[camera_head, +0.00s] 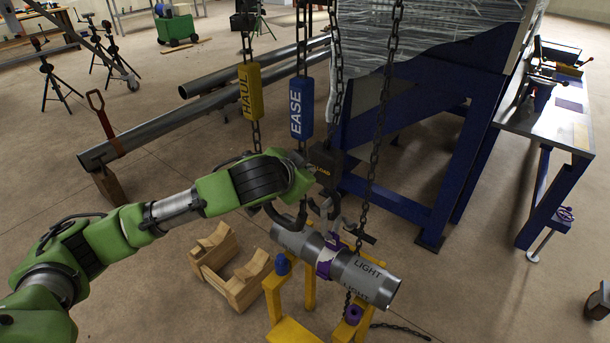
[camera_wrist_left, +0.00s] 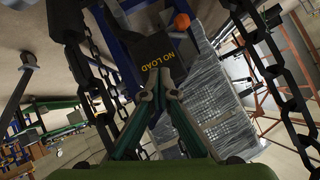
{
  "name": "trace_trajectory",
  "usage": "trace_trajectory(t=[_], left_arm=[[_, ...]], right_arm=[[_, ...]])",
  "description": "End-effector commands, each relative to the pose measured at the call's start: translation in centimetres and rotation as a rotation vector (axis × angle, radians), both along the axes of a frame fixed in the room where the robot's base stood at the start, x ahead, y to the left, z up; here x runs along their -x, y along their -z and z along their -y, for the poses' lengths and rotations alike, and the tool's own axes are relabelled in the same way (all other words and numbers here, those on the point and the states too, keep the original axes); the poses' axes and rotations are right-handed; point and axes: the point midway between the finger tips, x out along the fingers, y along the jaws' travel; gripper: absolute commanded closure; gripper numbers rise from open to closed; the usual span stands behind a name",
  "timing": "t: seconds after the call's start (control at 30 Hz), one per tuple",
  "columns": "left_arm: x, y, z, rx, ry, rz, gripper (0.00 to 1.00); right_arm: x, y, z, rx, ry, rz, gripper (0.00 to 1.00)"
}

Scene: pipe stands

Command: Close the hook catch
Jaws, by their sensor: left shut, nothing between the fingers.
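The black hoist block (camera_head: 326,160) hangs on chains, just beyond my left gripper in the head view. It shows in the left wrist view as a dark block marked NO LOAD (camera_wrist_left: 160,60). A grey hook (camera_head: 329,207) hangs below it, over the pipe; its catch is too small to make out. An orange ball (camera_wrist_left: 182,21) shows beside the block in the left wrist view. My left gripper (camera_wrist_left: 160,92) is shut and empty, its fingertips together in front of the block's lower edge. I cannot tell whether they touch it. My right gripper is not in view.
A short grey pipe (camera_head: 367,276) marked LIGHT rests on a yellow stand (camera_head: 272,294), with a purple strap (camera_head: 327,258) around it. Chains with a yellow HAUL tag (camera_head: 250,92) and a blue EASE tag (camera_head: 301,108) hang close to my arm. Wooden cradles (camera_head: 232,281) stand at left.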

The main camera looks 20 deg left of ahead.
Motion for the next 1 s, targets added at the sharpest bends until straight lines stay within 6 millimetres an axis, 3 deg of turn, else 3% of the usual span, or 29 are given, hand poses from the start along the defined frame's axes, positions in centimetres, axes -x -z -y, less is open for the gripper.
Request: trace_trajectory(t=[0.1,0.4,0.83,1.0], left_arm=[[-1.5,1.3,-0.2,-0.003,-0.002,-0.003,1.00],[-2.2,4.3,-1.1,0.000,0.000,-0.001,1.00],[-2.3,4.5,-1.1,0.003,0.000,-0.001,1.00],[-2.3,4.6,0.0,0.029,0.002,-0.010,1.00]], right_arm=[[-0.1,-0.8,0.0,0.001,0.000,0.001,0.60],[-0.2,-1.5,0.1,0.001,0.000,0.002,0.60],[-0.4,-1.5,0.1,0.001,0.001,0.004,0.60],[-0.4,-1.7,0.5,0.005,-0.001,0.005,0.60]])
